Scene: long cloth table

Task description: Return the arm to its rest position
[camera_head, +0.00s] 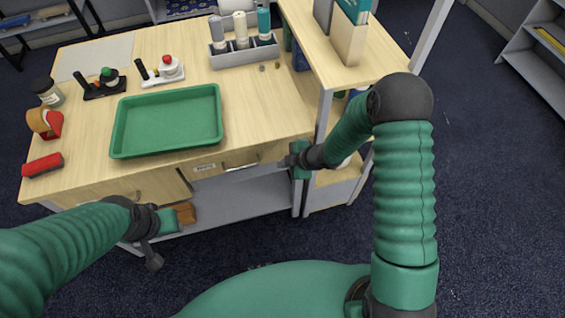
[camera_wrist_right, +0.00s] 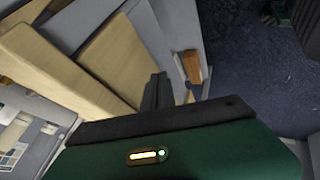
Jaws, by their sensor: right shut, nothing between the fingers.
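My right arm (camera_head: 403,190) reaches in from the right and bends down to the table's front edge. My right gripper (camera_head: 288,161) is beside the front right of the table, near the drawer (camera_head: 238,158). In the right wrist view, its dark fingers (camera_wrist_right: 153,95) are together with nothing between them. My left arm (camera_head: 60,250) comes in from the lower left. My left gripper (camera_head: 182,214) is in front of the table, below the tabletop; its fingers are too small and hidden to judge.
A green tray (camera_head: 168,120) lies on the wooden table (camera_head: 265,105). A bottle caddy (camera_head: 243,52) stands behind it. A red stapler-like item (camera_head: 43,165) is at the left edge. A raised shelf (camera_head: 345,60) stands at right. Dark carpet (camera_head: 480,200) is clear on the right.

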